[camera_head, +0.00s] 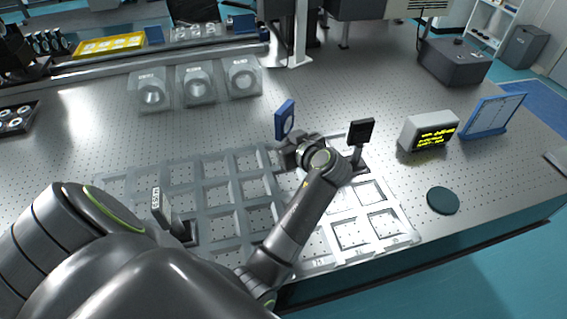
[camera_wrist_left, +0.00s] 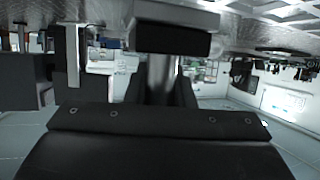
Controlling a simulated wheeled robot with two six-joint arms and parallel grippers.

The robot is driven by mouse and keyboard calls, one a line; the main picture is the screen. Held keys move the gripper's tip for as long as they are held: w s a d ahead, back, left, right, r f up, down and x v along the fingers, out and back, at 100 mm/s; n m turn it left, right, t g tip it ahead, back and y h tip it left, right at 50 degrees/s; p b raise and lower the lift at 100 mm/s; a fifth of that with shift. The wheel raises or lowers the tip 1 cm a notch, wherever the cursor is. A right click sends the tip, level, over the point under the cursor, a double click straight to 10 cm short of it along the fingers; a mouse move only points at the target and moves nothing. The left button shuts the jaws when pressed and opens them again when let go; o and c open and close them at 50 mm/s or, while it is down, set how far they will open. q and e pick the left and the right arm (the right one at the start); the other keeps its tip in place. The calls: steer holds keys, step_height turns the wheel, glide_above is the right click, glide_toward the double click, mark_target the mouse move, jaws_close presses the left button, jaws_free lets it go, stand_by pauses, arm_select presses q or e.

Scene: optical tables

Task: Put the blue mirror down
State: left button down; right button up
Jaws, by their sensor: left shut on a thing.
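The left wrist view shows my dark gripper body and a dark block (camera_wrist_left: 172,39) at the jaws; the blue face does not show there. My right gripper is not in view.
A grey and white grid of square compartments (camera_head: 223,192) lies below my arm. A black-headed post (camera_head: 361,131) stands right of the gripper, and a labelled mount (camera_head: 160,204) stands left. A display box (camera_head: 429,131) and dark disc (camera_head: 443,200) are farther right.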

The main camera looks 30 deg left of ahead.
arm_select(q)
steer(key=f, duration=0.4)
steer(key=shift+d, duration=0.2)
steer(key=shift+a+f+p, duration=0.1)
steer(key=shift+f+p, duration=0.2)
steer(key=shift+f, duration=1.75)
steer(key=c, duration=1.7)
jaws_free()
steer(key=shift+f, duration=0.2)
steer(key=o, duration=0.5)
steer(key=shift+r, duration=0.1)
steer(key=shift+c, duration=0.2)
steer(key=shift+r, duration=0.15)
steer(key=shift+s, duration=0.1)
